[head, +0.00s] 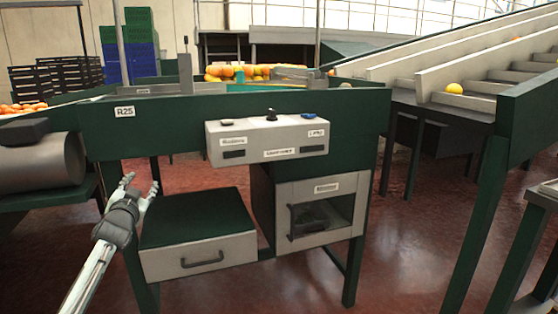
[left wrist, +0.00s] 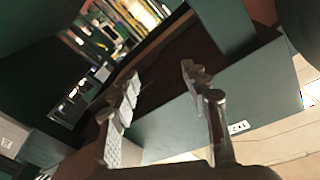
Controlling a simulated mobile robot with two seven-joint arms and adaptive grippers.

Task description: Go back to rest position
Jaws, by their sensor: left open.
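My left gripper (head: 141,186) is in the left part of the head view, its arm coming in from the lower left. Its fingers are apart and hold nothing. It is in front of the sorting table (head: 350,112), left of the grey drawer (head: 185,257) and below the R25 label. In the left wrist view the two fingers (left wrist: 165,115) stand apart with nothing between them, and a green panel lies beyond them. My right gripper is in neither view.
A control box (head: 267,139) with buttons is on the table's front. A cabinet (head: 320,205) stands below it. Oranges (head: 230,71) lie on the table behind. A conveyor (head: 480,75) with a yellow-orange fruit (head: 454,88) rises at right. Red floor (head: 415,240) is open between table and conveyor.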

